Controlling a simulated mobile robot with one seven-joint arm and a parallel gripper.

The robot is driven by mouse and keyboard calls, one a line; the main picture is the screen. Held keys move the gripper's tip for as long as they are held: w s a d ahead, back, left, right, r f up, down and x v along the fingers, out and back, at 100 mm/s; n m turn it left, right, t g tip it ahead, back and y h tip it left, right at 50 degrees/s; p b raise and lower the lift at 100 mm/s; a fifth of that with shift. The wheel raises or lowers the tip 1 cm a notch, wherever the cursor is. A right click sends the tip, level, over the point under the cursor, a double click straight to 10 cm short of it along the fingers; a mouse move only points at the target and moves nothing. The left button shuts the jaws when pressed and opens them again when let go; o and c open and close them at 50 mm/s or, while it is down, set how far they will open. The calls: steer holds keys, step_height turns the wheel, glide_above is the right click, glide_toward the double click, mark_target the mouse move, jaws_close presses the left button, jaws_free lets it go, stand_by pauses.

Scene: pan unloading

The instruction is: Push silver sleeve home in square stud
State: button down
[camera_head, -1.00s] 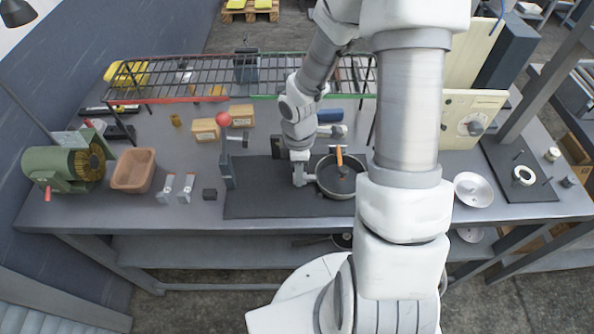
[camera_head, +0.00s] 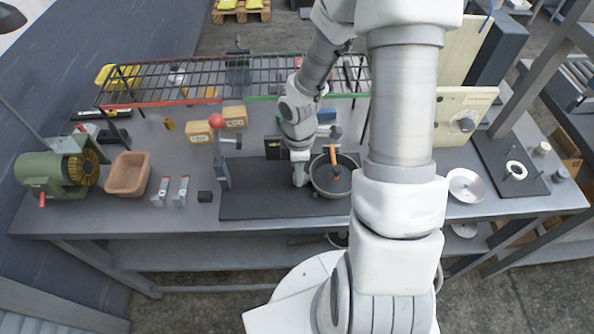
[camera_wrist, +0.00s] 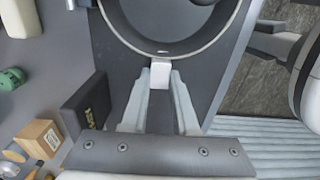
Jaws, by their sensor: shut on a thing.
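I cannot pick out a silver sleeve or a square stud for certain. A dark pad (camera_head: 521,190) at the right end of the bench carries a pale ring (camera_head: 516,170), thin upright pegs and small silver cylinders (camera_head: 559,175). My gripper (camera_head: 300,180) is low over the black mat, at the left side of a round grey pan (camera_head: 318,186). In the wrist view, my gripper (camera_wrist: 160,80) is shut on the pan's handle (camera_wrist: 160,73), just below the rim of the pan (camera_wrist: 185,50). The handle is partly hidden between the fingers.
An orange-handled tool (camera_head: 334,158) shows at the pan. A wire rack (camera_head: 200,85) spans the back. A silver dish (camera_head: 466,185) lies to the right.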

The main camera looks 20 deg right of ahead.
steer(key=shift+s+d, duration=0.1)
steer(key=shift+d, duration=0.15)
steer(key=c, duration=0.6)
jaws_free()
step_height(320, 180, up, 18)
steer(key=p, duration=0.3)
steer(key=shift+f+p, duration=0.25)
steer(key=shift+p, duration=0.1)
